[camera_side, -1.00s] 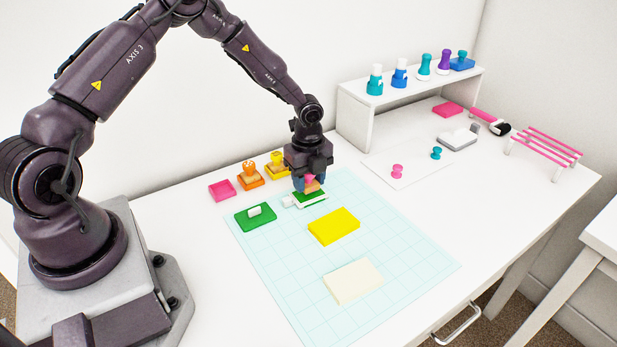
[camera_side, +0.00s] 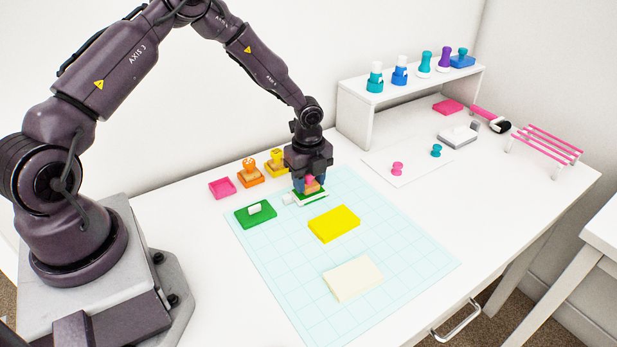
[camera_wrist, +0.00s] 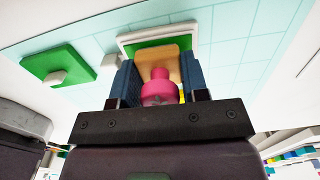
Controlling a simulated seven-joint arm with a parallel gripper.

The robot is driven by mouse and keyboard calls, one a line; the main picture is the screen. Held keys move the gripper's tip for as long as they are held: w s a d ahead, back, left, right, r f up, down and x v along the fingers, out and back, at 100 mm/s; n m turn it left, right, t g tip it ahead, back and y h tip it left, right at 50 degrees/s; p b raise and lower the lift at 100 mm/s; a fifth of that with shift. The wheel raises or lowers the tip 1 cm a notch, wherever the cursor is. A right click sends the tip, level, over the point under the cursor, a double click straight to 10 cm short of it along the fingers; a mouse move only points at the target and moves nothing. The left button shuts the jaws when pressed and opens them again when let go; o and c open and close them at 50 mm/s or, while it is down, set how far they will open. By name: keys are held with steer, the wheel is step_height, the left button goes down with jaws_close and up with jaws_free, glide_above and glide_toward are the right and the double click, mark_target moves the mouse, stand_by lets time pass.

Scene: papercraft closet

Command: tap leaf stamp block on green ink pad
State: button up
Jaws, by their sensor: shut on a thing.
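My gripper (camera_wrist: 158,90) is shut on the leaf stamp block, which has a pink knob (camera_wrist: 158,90) and a tan wooden base (camera_wrist: 170,54). In the side view, the stamp block (camera_side: 314,186) sits low under my gripper (camera_side: 310,182), right over the green ink pad (camera_side: 300,194). In the wrist view, the green ink pad (camera_wrist: 150,41) shows in a white-rimmed tray just beyond the wooden base. The base hides part of the pad, and I cannot tell if they touch. The stamp's underside is hidden.
A green lid (camera_side: 268,217) with a white knob lies left of the pad. A yellow block (camera_side: 334,224) and a cream block (camera_side: 352,279) lie on the gridded mat (camera_side: 400,265). Orange and yellow stamps (camera_side: 249,177) stand behind. A white shelf (camera_side: 359,115) stands right.

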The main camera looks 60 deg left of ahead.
steer(key=shift+f, duration=0.3)
stand_by(0.7)
steer(key=shift+r, duration=0.1)
steer(key=shift+r, duration=0.65)
steer(key=shift+f, duration=0.6)
stand_by(1.1)
steer(key=shift+r, duration=0.6)
steer(key=shift+f, duration=0.75)
stand_by(0.7)
